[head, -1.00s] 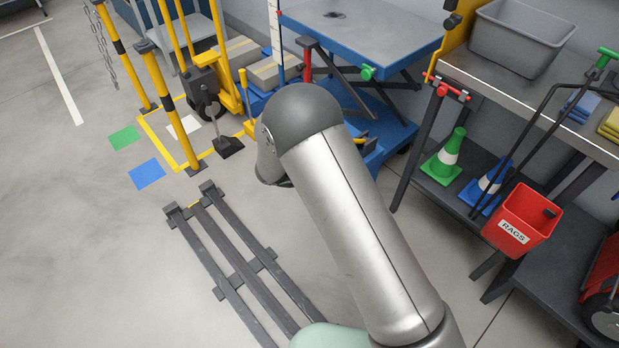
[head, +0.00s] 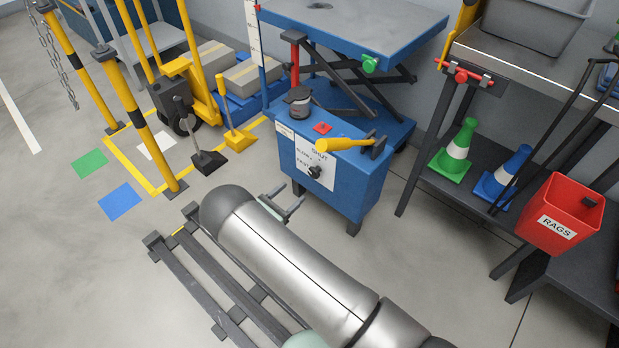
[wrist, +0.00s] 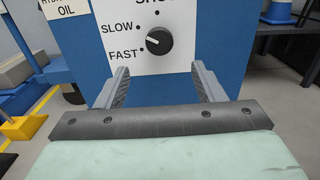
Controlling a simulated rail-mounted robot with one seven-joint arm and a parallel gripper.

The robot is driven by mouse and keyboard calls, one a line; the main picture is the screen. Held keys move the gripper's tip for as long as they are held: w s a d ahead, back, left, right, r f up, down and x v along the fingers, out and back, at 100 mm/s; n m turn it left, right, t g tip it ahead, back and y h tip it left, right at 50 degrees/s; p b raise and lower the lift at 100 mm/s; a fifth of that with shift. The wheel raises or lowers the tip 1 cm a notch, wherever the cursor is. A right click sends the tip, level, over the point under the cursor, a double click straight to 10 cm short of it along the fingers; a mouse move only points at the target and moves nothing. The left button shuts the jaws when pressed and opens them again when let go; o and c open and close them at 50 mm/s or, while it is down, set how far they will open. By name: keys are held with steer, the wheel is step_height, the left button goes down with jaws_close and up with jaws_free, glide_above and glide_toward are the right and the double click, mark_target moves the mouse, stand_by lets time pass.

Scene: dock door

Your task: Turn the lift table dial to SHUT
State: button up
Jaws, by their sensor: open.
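The black lift table dial (head: 315,171) is on the white label plate (head: 301,152) of the blue lift table cabinet (head: 338,190). The SHUT label above is cut off by the top edge there. My gripper (head: 287,200) is open and empty, facing the cabinet. In the wrist view, its two fingers (wrist: 160,78) stand left and right below the dial, apart from it.
A yellow-handled lever (head: 342,144) and a red button (head: 322,127) are on the cabinet top. A dark rack (head: 225,285) lies on the floor beside my arm. A workbench (head: 530,75) with a red RAGS bin (head: 560,212) stands at right.

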mark_target(312, 175)
steer(key=b+x, duration=0.2)
steer(key=x, duration=0.8)
steer(key=shift+w+d, duration=0.1)
steer(key=shift+d, duration=0.05)
steer(key=c, duration=0.9)
